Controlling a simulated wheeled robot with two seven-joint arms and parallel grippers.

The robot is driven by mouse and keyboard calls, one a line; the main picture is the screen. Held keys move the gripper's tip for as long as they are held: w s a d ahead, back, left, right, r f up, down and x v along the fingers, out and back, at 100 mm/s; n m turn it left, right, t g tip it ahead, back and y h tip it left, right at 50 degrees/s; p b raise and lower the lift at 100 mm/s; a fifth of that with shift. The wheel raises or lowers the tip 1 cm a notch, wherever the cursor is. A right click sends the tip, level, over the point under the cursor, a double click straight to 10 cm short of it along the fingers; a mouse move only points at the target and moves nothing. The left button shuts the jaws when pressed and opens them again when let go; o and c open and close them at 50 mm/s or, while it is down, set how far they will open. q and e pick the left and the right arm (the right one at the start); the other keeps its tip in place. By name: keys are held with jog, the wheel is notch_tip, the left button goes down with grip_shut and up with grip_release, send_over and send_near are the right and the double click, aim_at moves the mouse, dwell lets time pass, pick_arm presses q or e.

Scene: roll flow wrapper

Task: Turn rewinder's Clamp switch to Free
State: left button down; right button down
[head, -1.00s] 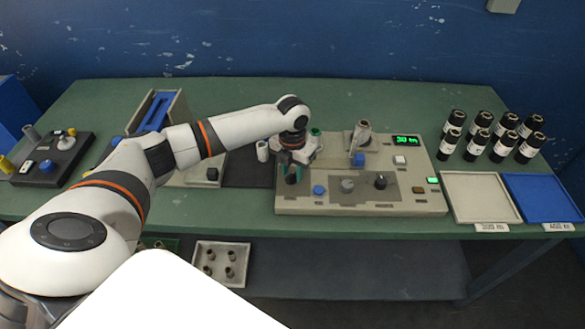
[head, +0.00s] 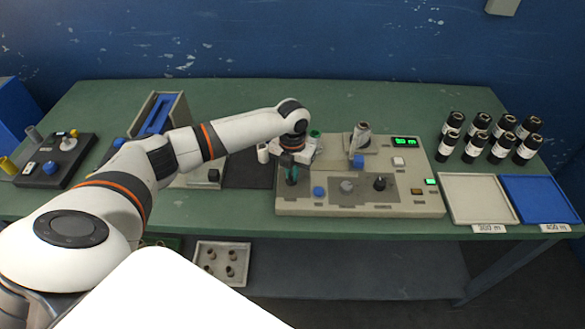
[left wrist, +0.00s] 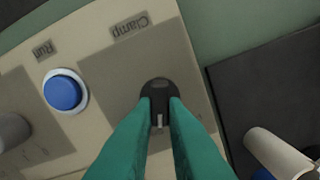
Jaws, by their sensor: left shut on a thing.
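The rewinder (head: 410,207) is a beige console on the green table, with a lit green display. Its Clamp switch (left wrist: 159,86) is a small black knob with a pale line, beside the printed word Clamp (left wrist: 130,27) in the left wrist view. My left gripper (head: 291,181) is at the console's left front corner, its teal fingers pointing down. In the left wrist view the fingers (left wrist: 160,103) are shut on the knob, one on each side. In the head view the fingers hide the knob. My right gripper is not in view.
A blue Run button (left wrist: 63,92) is close beside the switch. A black knob (head: 379,183) and an upright spindle (head: 360,138) are farther right on the console. Several dark rolls (head: 502,128), a grey tray (head: 452,204) and a blue tray (head: 548,198) are at the right.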

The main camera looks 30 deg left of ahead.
pick_arm(q)
jog(key=n+p, duration=0.2)
jog(key=shift+r+n, duration=0.2)
jog(key=shift+n, duration=0.2)
jog(key=n+p, duration=0.2)
jog(key=shift+a+n, duration=0.1)
jog(key=shift+n, duration=0.2)
jog(key=n+p, duration=0.1)
jog(key=n, duration=0.1)
jog(key=n+p, duration=0.2)
jog(key=shift+s+a+f+n, duration=0.1)
jog(key=shift+a+n, duration=0.05)
jog(key=shift+n, duration=0.55)
jog(key=c, duration=1.5)
grip_release()
jog(key=shift+f, duration=0.1)
jog(key=shift+o, duration=0.2)
notch_tip(320, 180, up, 12)
jog(key=b, duration=0.2)
